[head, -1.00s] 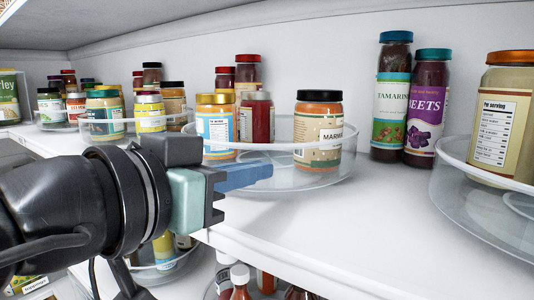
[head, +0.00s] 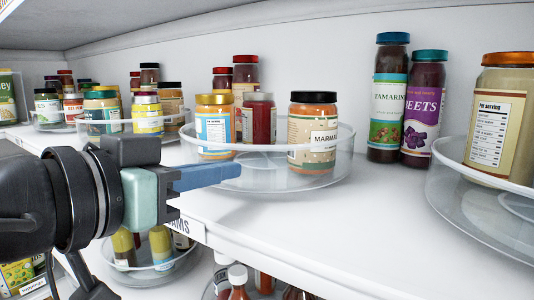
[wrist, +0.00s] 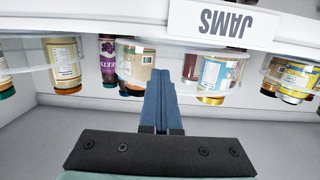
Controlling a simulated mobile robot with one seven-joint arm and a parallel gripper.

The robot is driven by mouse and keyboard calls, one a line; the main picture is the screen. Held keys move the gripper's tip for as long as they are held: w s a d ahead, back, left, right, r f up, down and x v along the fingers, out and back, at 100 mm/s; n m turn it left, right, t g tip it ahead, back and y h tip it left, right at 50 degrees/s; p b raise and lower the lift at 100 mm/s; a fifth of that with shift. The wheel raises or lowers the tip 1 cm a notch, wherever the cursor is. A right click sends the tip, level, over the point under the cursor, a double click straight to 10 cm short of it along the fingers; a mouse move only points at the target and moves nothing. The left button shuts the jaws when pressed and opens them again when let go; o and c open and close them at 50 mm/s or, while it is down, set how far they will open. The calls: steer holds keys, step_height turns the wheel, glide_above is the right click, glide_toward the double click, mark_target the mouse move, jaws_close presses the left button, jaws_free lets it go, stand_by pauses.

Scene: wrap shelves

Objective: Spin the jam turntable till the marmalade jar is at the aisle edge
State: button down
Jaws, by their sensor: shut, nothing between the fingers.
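The marmalade jar (head: 313,150), with a black lid and a cream label reading "MARMA", stands upright on the right side of the clear jam turntable (head: 320,182) in the head view. It is set back from the shelf's aisle edge. A jar is also seen upside down in the wrist view (wrist: 137,62), probably the same one. My gripper (head: 240,169) is shut and empty, its blue fingers pointing right at the turntable's near-left rim. I cannot tell whether the fingertips touch it. A gold-lidded jar (head: 215,130) and a silver-lidded red jar (head: 259,120) share the turntable.
Tamarind (head: 387,115) and beets (head: 424,110) jars stand right of the turntable. Another turntable (head: 480,205) holds an orange-lidded jar (head: 497,120) at far right. More jars stand at left, and a lower shelf holds bottles. White shelf in front is bare.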

mark_target(192, 157)
steer(key=shift+w+a, duration=0.25)
steer(key=shift+a, duration=0.2)
steer(key=shift+w+a, duration=0.2)
steer(key=shift+a, duration=0.35)
steer(key=shift+w+a, duration=0.2)
steer(key=shift+a, duration=0.3)
steer(key=shift+w+a, duration=0.1)
steer(key=shift+w+a+p, duration=0.45)
steer(key=shift+w+a, duration=0.25)
steer(key=shift+a, duration=0.05)
steer(key=shift+w, duration=0.1)
steer(key=shift+w+a+p, duration=0.35)
steer(key=shift+w+a, duration=0.4)
